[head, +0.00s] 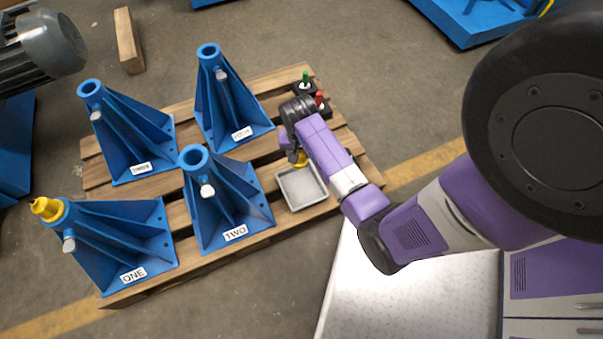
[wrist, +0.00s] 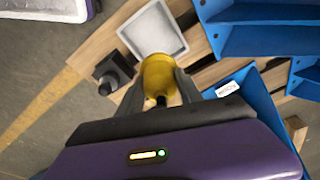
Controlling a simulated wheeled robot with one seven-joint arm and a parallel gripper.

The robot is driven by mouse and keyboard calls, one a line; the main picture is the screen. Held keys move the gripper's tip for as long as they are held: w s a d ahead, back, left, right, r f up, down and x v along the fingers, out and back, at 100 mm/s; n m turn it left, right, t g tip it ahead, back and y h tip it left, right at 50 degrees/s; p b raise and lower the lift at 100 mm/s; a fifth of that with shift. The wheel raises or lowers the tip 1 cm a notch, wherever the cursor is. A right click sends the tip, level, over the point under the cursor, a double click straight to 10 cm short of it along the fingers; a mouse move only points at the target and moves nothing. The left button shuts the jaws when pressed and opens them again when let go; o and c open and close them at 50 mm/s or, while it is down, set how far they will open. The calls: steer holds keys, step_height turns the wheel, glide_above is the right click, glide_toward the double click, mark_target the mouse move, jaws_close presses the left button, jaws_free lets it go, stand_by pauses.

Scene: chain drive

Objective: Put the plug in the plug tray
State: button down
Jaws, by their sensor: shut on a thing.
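My gripper (head: 295,150) is shut on a yellow plug (wrist: 157,78), with one finger on each side of it in the wrist view. The plug shows as a small yellow patch (head: 300,159) under my gripper in the head view, partly hidden by it. The plug tray (head: 301,205) is a shallow grey square tray on the pallet; its visible floor is bare. The plug is at the tray's far edge in the head view, seemingly above it. The tray also shows in the wrist view (wrist: 176,52), just beyond the plug, which overlaps its near edge.
Several blue stands (head: 225,110) are on the wooden pallet (head: 150,285), left of the tray. Stand ONE (head: 115,235) has a yellow piece (head: 46,208) on top. Two small black boxes with a green knob (head: 305,76) and a red knob (head: 320,98) stand behind my gripper.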

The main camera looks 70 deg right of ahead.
steer(key=shift+s+d+f, duration=0.25)
steer(key=shift+s+f, duration=0.05)
steer(key=shift+f, duration=0.3)
step_height(320, 180, down, 20)
steer(key=b, duration=0.8)
steer(key=shift+r+b, duration=0.15)
steer(key=shift+b, duration=0.2)
steer(key=shift+s, duration=0.1)
steer(key=c, duration=0.8)
jaws_free()
